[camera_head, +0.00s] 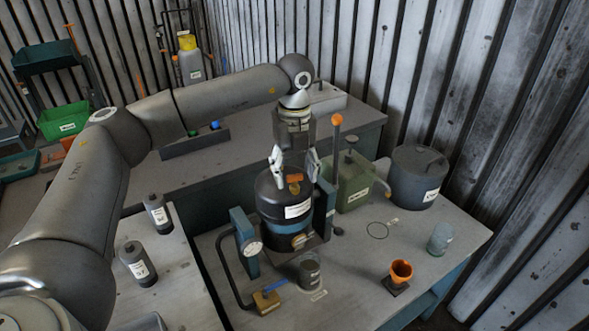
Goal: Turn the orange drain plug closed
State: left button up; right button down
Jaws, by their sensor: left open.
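A dark cylindrical housing with a blue band (272,226) and a white label stands upright on the grey workbench. A small orange piece (294,178) sits at its top, and a round brass-orange fitting (300,241) sits low on its front; I cannot tell for certain which is the drain plug. My left gripper (294,172) points down over the top of the housing. Its fingers are open, one on each side of the orange top piece. Whether they touch it is too small to tell. My right gripper is out of view.
A green can (354,187), a lidded grey drum (417,178), an orange funnel (401,271) and a glass jar (440,238) stand to the right. Bare bench lies between them.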

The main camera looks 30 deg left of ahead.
pick_arm(q)
jog(key=c, duration=1)
